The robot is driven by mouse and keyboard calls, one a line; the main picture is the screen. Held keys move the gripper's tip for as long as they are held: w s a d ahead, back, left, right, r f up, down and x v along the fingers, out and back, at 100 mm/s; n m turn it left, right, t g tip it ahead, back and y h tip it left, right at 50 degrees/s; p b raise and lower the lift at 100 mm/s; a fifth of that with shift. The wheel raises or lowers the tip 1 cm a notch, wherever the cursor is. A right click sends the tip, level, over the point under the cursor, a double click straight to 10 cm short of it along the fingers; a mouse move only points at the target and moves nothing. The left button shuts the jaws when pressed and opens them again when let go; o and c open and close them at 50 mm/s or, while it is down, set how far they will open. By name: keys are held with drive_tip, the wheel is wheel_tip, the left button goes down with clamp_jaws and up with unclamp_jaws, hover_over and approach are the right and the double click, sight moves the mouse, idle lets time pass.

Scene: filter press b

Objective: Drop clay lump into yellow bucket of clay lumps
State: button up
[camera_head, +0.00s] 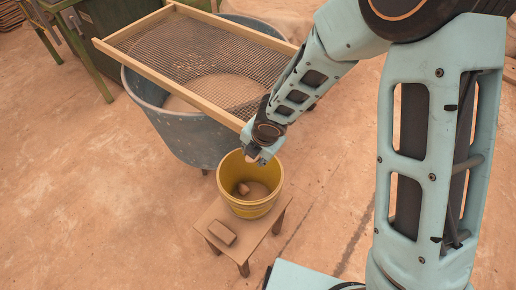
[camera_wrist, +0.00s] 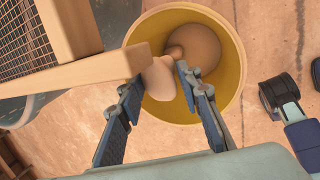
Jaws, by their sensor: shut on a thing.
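The yellow bucket (camera_head: 250,208) stands upright on a small wooden stool (camera_head: 262,228); brown material and a small lump (camera_head: 244,189) show inside it. My gripper (camera_head: 257,158) is above the bucket's far rim in the head view. In the wrist view, my gripper (camera_wrist: 160,78) is shut on a pale clay lump (camera_wrist: 160,80), held between the fingertips over the bucket's opening. The yellow bucket (camera_wrist: 235,75) fills the space behind the fingers there. A darker lump (camera_wrist: 175,52) shows beyond the held one. The fingers and held lump hide part of the bucket's inside.
A wood-framed mesh sieve (camera_head: 165,84) lies across a blue-grey tub (camera_head: 180,132) behind the bucket. Its frame (camera_wrist: 95,75) comes close to my left finger in the wrist view. A brown block (camera_head: 222,232) lies on the stool.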

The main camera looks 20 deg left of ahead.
wheel_tip(320, 180, down, 6)
drive_tip(key=b, duration=0.5)
drive_tip(key=shift+b, duration=0.35)
drive_tip(key=o, duration=1.2)
drive_tip(key=shift+o, duration=0.2)
drive_tip(key=v, duration=1.2)
drive_tip(key=shift+d, duration=0.1)
